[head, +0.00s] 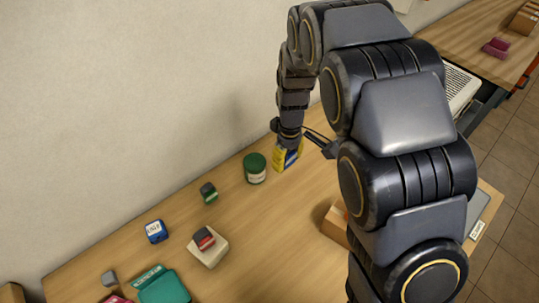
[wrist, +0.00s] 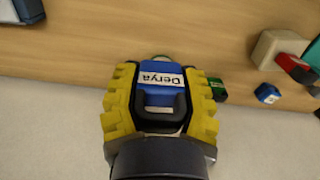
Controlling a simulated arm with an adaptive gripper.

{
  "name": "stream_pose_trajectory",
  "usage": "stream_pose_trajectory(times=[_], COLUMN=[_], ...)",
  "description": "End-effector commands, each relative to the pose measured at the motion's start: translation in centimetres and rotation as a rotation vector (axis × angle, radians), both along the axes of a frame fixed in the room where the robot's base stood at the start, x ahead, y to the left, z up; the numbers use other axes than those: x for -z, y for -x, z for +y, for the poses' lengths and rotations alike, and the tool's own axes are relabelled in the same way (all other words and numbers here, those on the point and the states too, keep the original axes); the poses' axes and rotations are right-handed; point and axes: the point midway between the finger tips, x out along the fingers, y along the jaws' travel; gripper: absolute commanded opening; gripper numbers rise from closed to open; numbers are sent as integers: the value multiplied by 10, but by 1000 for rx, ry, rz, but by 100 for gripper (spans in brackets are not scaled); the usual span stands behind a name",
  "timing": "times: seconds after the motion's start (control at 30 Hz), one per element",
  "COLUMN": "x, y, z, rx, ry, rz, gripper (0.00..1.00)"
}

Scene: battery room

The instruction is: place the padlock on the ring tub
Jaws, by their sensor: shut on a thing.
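A blue padlock (wrist: 163,82) with a dark shackle and a white "Derya" label is between the yellow fingers of my gripper (wrist: 160,105) in the wrist view. My gripper is shut on it. In the head view my gripper (head: 287,157) points down just right of a round tub (head: 255,168) with a green lid and pale label, which looks like the ring tub. The gap between padlock and tub cannot be told.
A small green-and-black block (head: 209,193), a blue labelled block (head: 157,231) and a pale box (head: 209,250) bearing a red-and-dark piece (head: 204,238) are left of the tub. A teal case (head: 163,288) is nearer. A cardboard box (head: 336,222) is right. The wall runs close behind.

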Motion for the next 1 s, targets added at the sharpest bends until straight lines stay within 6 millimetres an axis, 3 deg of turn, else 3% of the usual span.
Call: stream_pose_trajectory(times=[0.1, 0.3, 0.47, 0.57, 1.0], x=[-23, -49, -56, -51, -8], y=[24, 59, 69, 61, -17], z=[14, 29, 34, 38, 69], rx=[20, 58, 72, 76, 77], ry=[0, -2, -3, -1, -2], rz=[-3, 0, -1, 2, 4], gripper=[10, 10, 10, 10, 10])
